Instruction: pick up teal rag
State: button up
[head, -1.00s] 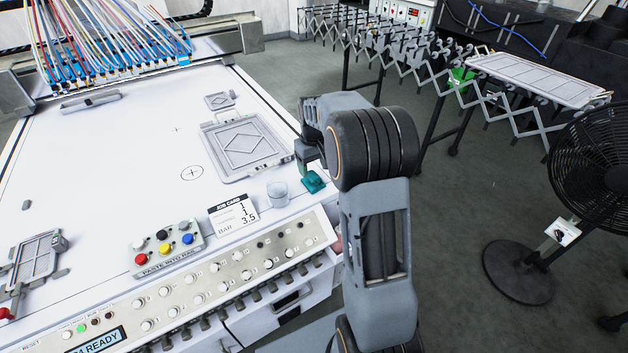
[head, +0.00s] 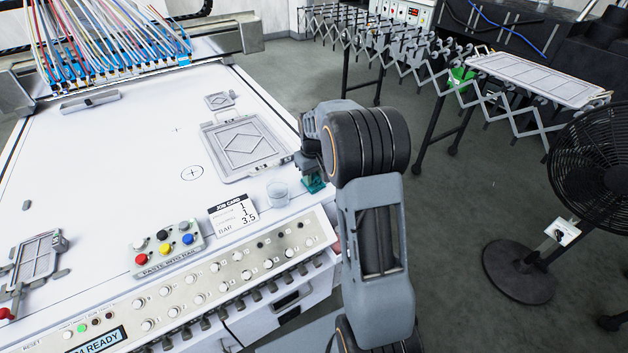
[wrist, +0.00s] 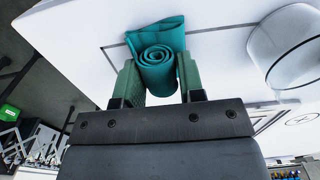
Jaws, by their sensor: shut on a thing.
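The teal rag (wrist: 158,58) is a rolled cloth, its spiral end facing the camera in the wrist view. In the head view the rag (head: 314,184) shows only in part, at the right edge of the white table, below my gripper. My gripper (wrist: 160,80) has its green fingers on both sides of the roll and is shut on it. In the head view my gripper (head: 311,176) is partly hidden by my arm. The rag appears to rest on or just over the table; I cannot tell which.
A clear glass (head: 277,193) stands close left of the rag; the glass also shows in the wrist view (wrist: 285,45). A grey frame plate (head: 245,148) lies behind it. A job card (head: 233,214) and button box (head: 166,242) are to the left. The table's middle is clear.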

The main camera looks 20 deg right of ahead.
jog(key=c, duration=0.3)
jog(key=shift+r, duration=0.45)
notch_tip(320, 180, up, 2)
jog(key=shift+r, duration=0.2)
jog(key=s+a+r, duration=0.2)
jog(key=a+r, duration=0.1)
jog(key=s+a+r, duration=0.3)
jog(key=a, duration=0.1)
jog(key=s+a+r+b, duration=0.1)
jog(key=s+a+r, duration=0.2)
jog(key=a, duration=0.1)
jog(key=shift+s+a+r, duration=0.1)
jog(key=shift+s+r, duration=0.1)
jog(key=shift+r, duration=0.15)
